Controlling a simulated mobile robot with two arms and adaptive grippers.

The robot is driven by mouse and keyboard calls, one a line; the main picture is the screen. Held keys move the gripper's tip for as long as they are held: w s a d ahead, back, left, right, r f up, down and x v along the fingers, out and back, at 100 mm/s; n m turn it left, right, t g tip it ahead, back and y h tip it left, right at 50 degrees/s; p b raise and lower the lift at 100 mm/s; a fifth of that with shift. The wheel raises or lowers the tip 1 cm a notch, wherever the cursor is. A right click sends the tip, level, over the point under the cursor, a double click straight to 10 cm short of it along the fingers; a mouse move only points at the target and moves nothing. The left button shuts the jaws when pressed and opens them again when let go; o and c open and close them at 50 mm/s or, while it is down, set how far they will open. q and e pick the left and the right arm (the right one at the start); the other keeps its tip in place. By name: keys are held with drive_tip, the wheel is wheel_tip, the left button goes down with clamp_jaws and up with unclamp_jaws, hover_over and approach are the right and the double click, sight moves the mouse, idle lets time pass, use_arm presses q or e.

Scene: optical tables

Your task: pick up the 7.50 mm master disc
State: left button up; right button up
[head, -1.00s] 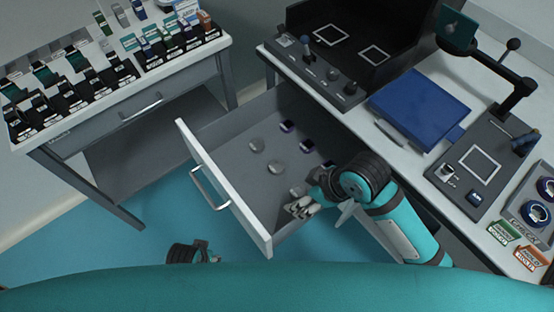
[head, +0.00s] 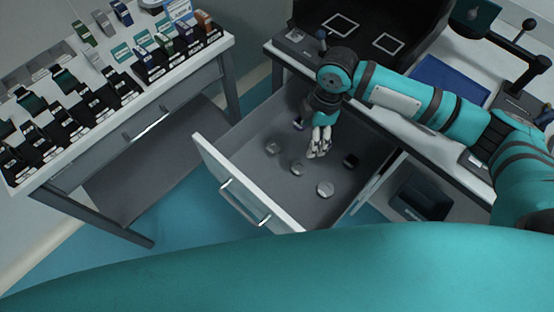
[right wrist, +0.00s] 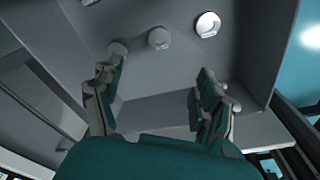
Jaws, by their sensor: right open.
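Another dark disc (head: 298,125) lies near the back. No marking is legible, so I cannot tell which is the 7.50 mm master disc. My right gripper (head: 319,143) points down into the drawer among the discs, open and empty. My left gripper is not in view.
The grey drawer (head: 238,152) is pulled out from the bench, its walls close around my right gripper. A table with rows of dark holders (head: 80,100) stands at the left. A blue mat (head: 450,82) lies on the bench at the right.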

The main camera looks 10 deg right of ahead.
drive_tip(key=b, duration=0.1)
hover_over(299, 167)
drive_tip(key=f, duration=1.2)
drive_tip(key=shift+d, duration=0.4)
drive_tip(key=f, duration=0.5)
drive_tip(key=shift+a+f, duration=0.1)
drive_tip(key=shift+a, duration=0.2)
drive_tip(key=c, duration=1.5)
